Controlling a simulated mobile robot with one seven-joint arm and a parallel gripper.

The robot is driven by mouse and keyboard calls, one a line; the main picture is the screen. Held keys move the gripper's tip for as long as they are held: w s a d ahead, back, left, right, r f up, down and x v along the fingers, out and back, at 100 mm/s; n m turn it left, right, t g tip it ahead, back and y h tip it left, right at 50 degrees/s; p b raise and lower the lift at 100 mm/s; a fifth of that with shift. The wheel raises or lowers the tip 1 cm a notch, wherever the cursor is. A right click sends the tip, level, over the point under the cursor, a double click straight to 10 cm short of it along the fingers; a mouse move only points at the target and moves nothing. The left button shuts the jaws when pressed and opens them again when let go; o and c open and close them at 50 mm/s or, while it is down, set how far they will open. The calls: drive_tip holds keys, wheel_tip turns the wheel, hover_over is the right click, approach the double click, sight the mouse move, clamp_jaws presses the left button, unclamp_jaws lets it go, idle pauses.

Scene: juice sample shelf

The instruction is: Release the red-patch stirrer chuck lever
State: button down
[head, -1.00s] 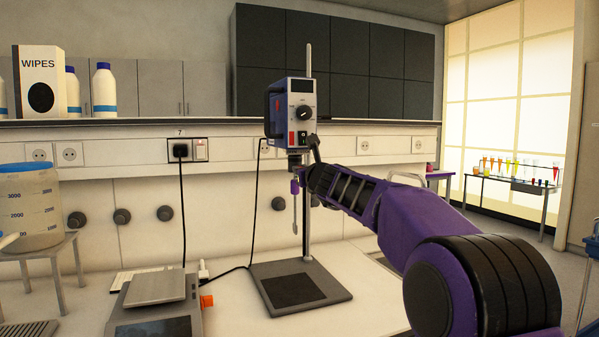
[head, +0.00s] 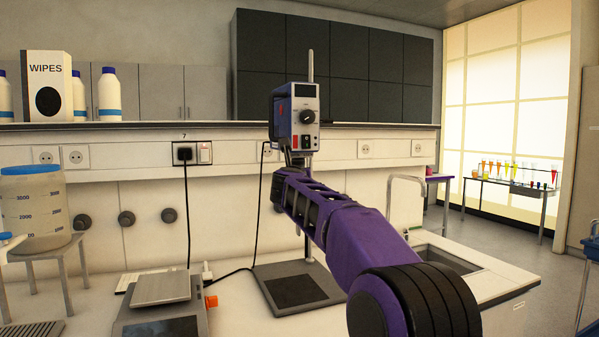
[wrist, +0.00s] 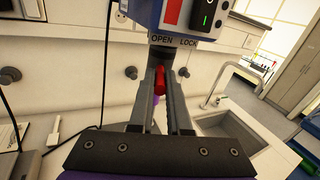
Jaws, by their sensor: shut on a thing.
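The stirrer (head: 297,117) is a blue and grey motor head on an upright rod, with a red patch on its left side and a dark knob. In the wrist view, the underside of its head (wrist: 184,20) carries the words OPEN on the left and LOCK on the right. The red chuck lever (wrist: 159,82) is below them, in line with OPEN. My gripper (wrist: 162,74) is shut on the lever, one finger on each side.
The stirrer's base plate (head: 298,288) stands on the white bench. A balance (head: 160,300) is to its left. A sink (head: 447,259) with a tap (head: 405,200) is to the right. A black cable (wrist: 107,62) hangs left of the gripper.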

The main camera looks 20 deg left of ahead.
drive_tip(key=m+h+p, duration=0.1)
drive_tip(key=p, duration=0.1)
drive_tip(key=a+m+h+p, duration=0.1)
drive_tip(key=h+p, duration=0.1)
drive_tip(key=m+h+p, duration=0.1)
drive_tip(key=h+p, duration=0.1)
drive_tip(key=shift+s+a+r+t, duration=0.1)
drive_tip(key=shift+a+t, duration=0.2)
drive_tip(key=shift+a, duration=0.1)
drive_tip(key=c, duration=0.9)
unclamp_jaws()
drive_tip(key=shift+o, duration=0.2)
drive_tip(key=s+b, duration=0.5)
drive_tip(key=s, duration=1.2)
drive_tip(key=shift+s+a+b, duration=0.2)
drive_tip(key=shift+a+b, duration=0.15)
drive_tip(key=shift+b, duration=0.05)
